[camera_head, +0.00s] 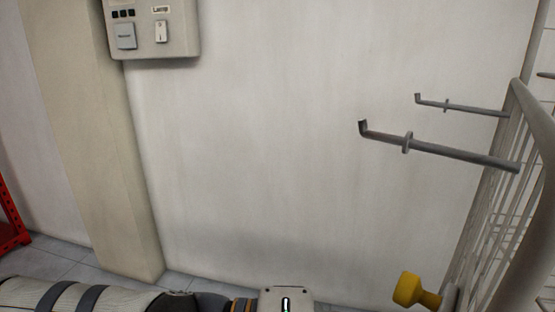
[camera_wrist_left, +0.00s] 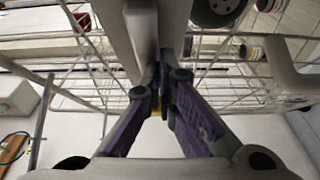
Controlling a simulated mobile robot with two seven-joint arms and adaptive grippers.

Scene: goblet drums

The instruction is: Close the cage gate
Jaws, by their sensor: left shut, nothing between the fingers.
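The cage gate or part of the cage shows at the right of the head view as a light metal frame with a wire panel (camera_head: 520,190). A yellow knob (camera_head: 408,290) sits low beside it. In the left wrist view the wire mesh (camera_wrist_left: 85,55) runs across behind a wide pale upright bar (camera_wrist_left: 125,40). My left gripper (camera_wrist_left: 163,85) is shut and empty, with its fingertips close to the bar; I cannot tell if they touch. A bit of yellow shows behind the fingers. My left arm (camera_head: 45,292) crosses the bottom of the head view. My right gripper is not in view.
Two hooked metal rods (camera_head: 440,150) stick out leftward from the frame. A pale wall fills the middle, with a switch box (camera_head: 155,30) at top left and a pillar (camera_head: 100,150) below it. A red rack (camera_head: 10,225) stands at the far left.

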